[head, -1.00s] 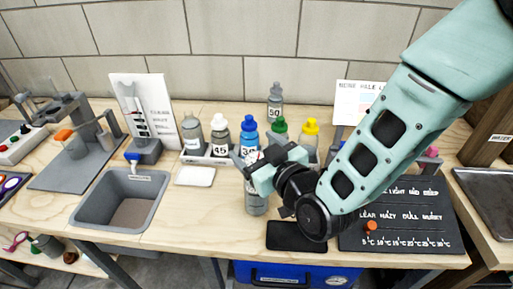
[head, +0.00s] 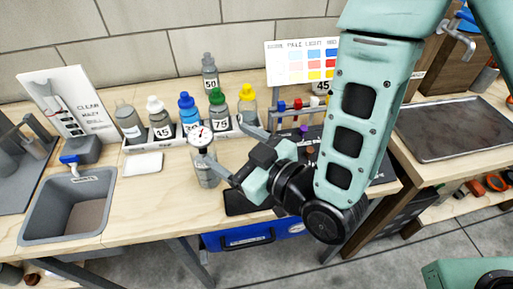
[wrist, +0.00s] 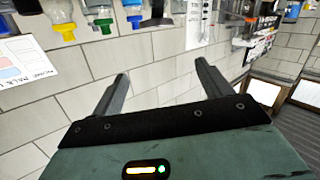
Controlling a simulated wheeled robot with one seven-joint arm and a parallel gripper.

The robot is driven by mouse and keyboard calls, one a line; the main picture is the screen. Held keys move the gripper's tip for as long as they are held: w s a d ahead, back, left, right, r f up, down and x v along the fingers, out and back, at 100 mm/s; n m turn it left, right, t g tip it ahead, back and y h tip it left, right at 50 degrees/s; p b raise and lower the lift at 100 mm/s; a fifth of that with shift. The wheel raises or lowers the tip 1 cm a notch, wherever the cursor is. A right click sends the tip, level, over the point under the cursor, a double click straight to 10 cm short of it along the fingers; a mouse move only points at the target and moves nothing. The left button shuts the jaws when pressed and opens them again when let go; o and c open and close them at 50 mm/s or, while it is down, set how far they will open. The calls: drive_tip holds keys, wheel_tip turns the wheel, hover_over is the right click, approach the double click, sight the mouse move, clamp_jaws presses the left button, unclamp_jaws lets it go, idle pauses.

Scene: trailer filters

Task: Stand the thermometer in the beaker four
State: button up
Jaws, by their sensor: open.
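A dial thermometer (head: 201,137) with a round white face stands upright in a greyish see-through container (head: 207,173) near the bench's front, in the head view. I cannot make out a beaker marked four.
Several capped bottles (head: 187,109) stand in a tray behind the thermometer. A grey sink (head: 66,207) is at left, a white pad (head: 143,164) nearby. A dark flat pad (head: 243,203) lies at front. A colour chart (head: 303,68) and capped vials (head: 298,104) stand right.

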drive_tip(key=shift+p+v, duration=2.8)
drive_tip(key=shift+p, duration=1.85)
drive_tip(key=shift+a, duration=0.1)
drive_tip(key=w+d+r+m+g+h, duration=0.1)
drive_tip(key=d+r+g+h, duration=0.3)
drive_tip(key=r+g+h, duration=0.25)
drive_tip(key=s+d+r+m+g+h, duration=0.3)
drive_tip(key=s+d+r+g+h, duration=0.1)
drive_tip(key=s+d+r, duration=0.3)
drive_tip(key=s+d+h+b, duration=0.1)
drive_tip(key=s+d, duration=0.1)
drive_tip(key=d, duration=0.2)
drive_tip(key=shift+d+r+h, duration=0.15)
drive_tip(key=shift+d+h, duration=0.1)
drive_tip(key=shift+h, duration=0.1)
idle(1.2)
